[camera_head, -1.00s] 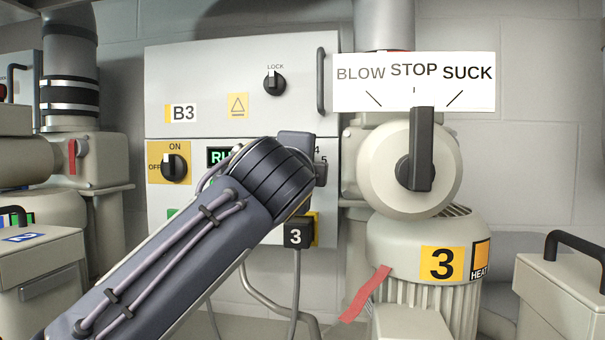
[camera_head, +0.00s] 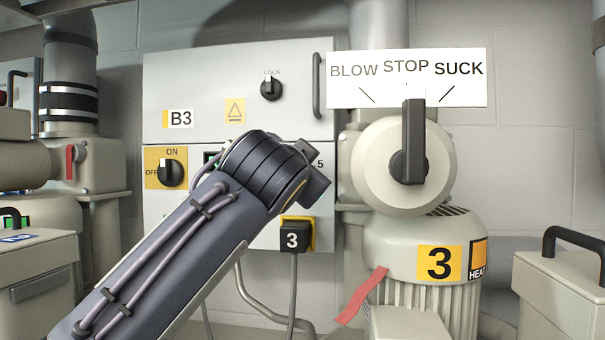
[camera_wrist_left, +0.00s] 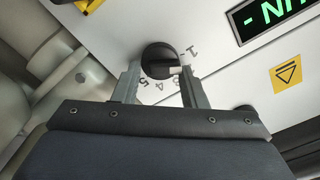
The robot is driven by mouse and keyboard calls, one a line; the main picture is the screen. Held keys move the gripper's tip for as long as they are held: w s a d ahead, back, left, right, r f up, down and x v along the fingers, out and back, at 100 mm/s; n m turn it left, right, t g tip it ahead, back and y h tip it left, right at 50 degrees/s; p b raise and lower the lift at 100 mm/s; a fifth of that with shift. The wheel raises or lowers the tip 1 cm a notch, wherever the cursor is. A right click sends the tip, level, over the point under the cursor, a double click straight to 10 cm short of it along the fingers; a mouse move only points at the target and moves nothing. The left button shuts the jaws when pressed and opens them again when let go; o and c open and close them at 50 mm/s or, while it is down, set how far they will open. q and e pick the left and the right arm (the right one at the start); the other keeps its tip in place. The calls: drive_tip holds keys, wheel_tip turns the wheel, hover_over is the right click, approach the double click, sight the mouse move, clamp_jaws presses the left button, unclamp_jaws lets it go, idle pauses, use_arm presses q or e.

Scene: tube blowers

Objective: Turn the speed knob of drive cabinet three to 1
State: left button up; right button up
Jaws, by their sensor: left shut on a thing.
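Cabinet B3 (camera_head: 280,125) stands behind my left arm, and its speed knob is hidden there. In the left wrist view the round black knob (camera_wrist_left: 156,56) has a white pointer mark on its lower right side. Printed digits ring it: a 1 shows at its right, a 4 and a 5 below it. My left gripper (camera_wrist_left: 158,72) has one finger on each side of the knob and is shut on it. In the head view the gripper (camera_head: 314,182) shows as tilted dark blocks at the arm's end. My right gripper is not in view.
A black plug labelled 3 (camera_head: 293,238) sits below the gripper. To the right are the blower lever (camera_head: 413,140), upright at STOP, and the blower motor 3 (camera_head: 437,262). The ON/OFF switch (camera_head: 172,172) and the LOCK switch (camera_head: 271,89) are on the cabinet.

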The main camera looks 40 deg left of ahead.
use_arm(q)
drive_tip(key=shift+s+a+r+n+b, duration=0.1)
drive_tip(key=shift+s+a+n+b, duration=0.1)
drive_tip(key=shift+n, duration=0.85)
drive_tip(key=shift+s+a+r+n+b, duration=0.1)
drive_tip(key=shift+a+n+b, duration=0.05)
drive_tip(key=shift+n, duration=0.9)
drive_tip(key=shift+c, duration=0.2)
drive_tip(key=shift+y, duration=0.3)
drive_tip(key=o, duration=0.8)
drive_tip(key=shift+a, duration=0.15)
drive_tip(key=shift+f, duration=0.1)
